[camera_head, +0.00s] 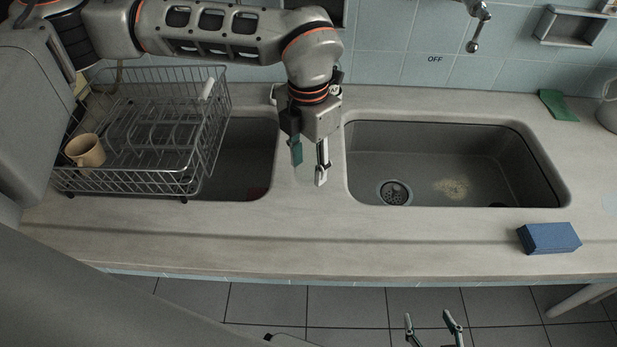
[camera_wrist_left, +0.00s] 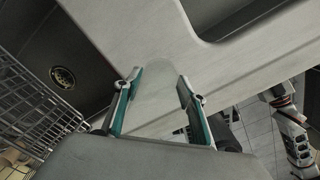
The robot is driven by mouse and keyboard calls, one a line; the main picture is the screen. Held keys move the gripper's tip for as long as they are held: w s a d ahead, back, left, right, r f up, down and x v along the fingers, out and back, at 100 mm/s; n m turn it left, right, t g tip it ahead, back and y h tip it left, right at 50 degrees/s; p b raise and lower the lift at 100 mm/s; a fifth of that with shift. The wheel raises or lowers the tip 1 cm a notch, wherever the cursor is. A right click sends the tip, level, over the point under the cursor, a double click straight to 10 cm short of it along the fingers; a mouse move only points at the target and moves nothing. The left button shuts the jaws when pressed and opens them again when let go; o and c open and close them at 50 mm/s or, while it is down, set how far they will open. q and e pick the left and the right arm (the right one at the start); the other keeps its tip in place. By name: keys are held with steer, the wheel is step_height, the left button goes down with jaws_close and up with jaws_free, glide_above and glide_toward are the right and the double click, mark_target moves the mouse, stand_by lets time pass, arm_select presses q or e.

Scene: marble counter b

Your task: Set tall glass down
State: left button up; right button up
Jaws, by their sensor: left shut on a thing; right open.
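My left gripper (camera_head: 308,170) reaches down over the strip of counter between the two sink basins. Its fingers are apart and shut on the tall glass, which is clear and very hard to make out. In the left wrist view the tall glass (camera_wrist_left: 158,97) is a faint see-through shape between the two green-padded fingers. I cannot tell whether its base touches the counter. My right gripper (camera_head: 431,322) is open and empty at the bottom of the head view, in front of the counter.
A wire dish rack (camera_head: 130,183) holding a tan mug (camera_head: 86,151) stands at the left, partly over the left basin (camera_head: 245,160). A blue sponge (camera_head: 549,238) lies at the front right, a green cloth (camera_head: 558,105) behind. The front counter is mostly clear.

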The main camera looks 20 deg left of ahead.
mark_target(308, 190)
arm_select(q)
steer(key=shift+f, duration=2.4)
steer(key=shift+f, duration=0.15)
steer(key=o, duration=1.2)
step_height(308, 190, up, 12)
